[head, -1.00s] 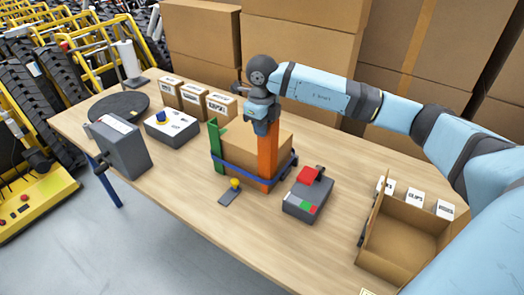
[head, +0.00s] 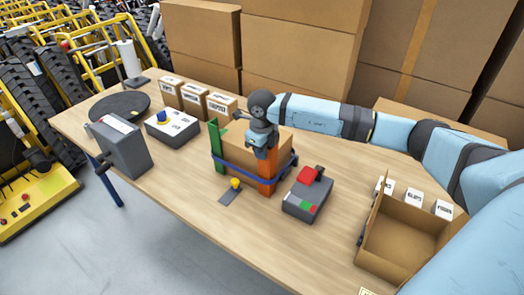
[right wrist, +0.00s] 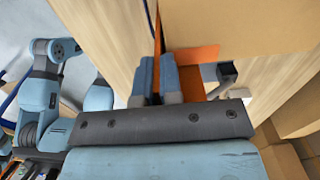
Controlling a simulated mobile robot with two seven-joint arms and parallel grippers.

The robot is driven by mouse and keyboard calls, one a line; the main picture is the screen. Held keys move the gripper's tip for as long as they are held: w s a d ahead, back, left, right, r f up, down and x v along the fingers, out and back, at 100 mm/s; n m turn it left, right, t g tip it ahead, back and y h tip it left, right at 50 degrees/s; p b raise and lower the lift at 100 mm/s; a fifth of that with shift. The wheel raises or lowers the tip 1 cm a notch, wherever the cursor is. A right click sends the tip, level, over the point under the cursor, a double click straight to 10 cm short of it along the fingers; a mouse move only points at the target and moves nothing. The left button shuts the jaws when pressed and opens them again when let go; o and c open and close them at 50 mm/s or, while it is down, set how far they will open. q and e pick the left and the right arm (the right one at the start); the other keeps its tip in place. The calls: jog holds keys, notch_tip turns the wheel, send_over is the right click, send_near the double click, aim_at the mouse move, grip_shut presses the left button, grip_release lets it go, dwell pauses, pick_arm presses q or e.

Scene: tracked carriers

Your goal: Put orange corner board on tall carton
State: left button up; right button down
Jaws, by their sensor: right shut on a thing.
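The tall carton (head: 238,150) is a brown box standing mid-table with a blue strap (head: 231,176) around it. A green corner board (head: 218,148) is upright at its left corner. The orange corner board (head: 267,168) is upright at its near right corner, its lower part at the strap. My right gripper (head: 263,146) points down and is shut on the orange board; its body hides the board's top. My left gripper is not in view.
A grey device with a red top (head: 307,192) stands close right of the carton. An open box (head: 402,240) stands right; small labelled cartons (head: 194,97), a white-topped box (head: 171,127) and a grey unit (head: 121,145) are left.

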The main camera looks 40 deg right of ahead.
jog(key=c, duration=1.3)
grip_release()
jog(key=shift+f, duration=0.1)
notch_tip(320, 180, up, 12)
jog(key=shift+r+b, duration=0.2)
jog(key=shift+b, duration=0.45)
